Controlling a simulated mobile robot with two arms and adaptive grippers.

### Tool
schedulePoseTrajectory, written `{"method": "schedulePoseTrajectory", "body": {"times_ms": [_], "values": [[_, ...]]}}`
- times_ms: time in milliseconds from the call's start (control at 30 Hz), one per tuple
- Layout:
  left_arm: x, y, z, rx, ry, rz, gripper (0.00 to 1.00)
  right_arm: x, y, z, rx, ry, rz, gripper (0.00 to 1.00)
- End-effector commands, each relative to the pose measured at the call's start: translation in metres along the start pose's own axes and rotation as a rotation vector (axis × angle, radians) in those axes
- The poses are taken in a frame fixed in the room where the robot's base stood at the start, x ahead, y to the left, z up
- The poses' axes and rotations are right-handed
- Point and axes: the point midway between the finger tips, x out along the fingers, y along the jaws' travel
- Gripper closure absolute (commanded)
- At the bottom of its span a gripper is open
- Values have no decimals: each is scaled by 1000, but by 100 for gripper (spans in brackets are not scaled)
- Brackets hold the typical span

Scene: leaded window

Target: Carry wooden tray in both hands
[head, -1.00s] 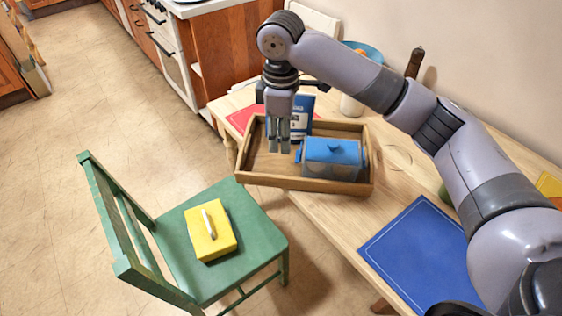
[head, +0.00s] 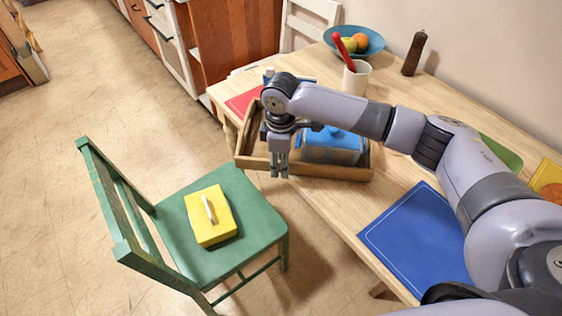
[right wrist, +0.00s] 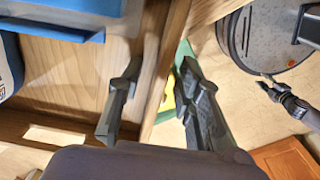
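The wooden tray (head: 335,173) sits on the table's near left part, its front wall close to the table edge. It holds a blue-lidded clear container (head: 335,152) and a blue-and-white carton, mostly hidden behind my right wrist. My right gripper (head: 279,174) points down at the tray's front wall. In the right wrist view its open fingers (right wrist: 160,108) straddle the wall (right wrist: 168,60), one inside and one outside, with gaps. My left gripper is out of the head view; what looks like it (right wrist: 268,84) shows small at the right wrist view's right, its opening unclear.
A white cup (head: 356,78), fruit bowl (head: 372,42) and pepper mill (head: 413,54) stand farther back.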

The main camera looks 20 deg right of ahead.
Motion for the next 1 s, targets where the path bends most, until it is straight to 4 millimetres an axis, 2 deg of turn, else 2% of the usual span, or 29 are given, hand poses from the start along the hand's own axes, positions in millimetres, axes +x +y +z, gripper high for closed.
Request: {"method": "schedulePoseTrajectory", "body": {"times_ms": [267, 733, 1000], "values": [[0, 0, 0, 0, 0, 0, 71, 1, 0, 0, 0, 0, 0, 69], [0, 0, 0, 0, 0, 0, 71, 0, 0, 0, 0, 0, 0, 100], [0, 0, 0, 0, 0, 0, 71, 0, 0, 0, 0, 0, 0, 100]]}}
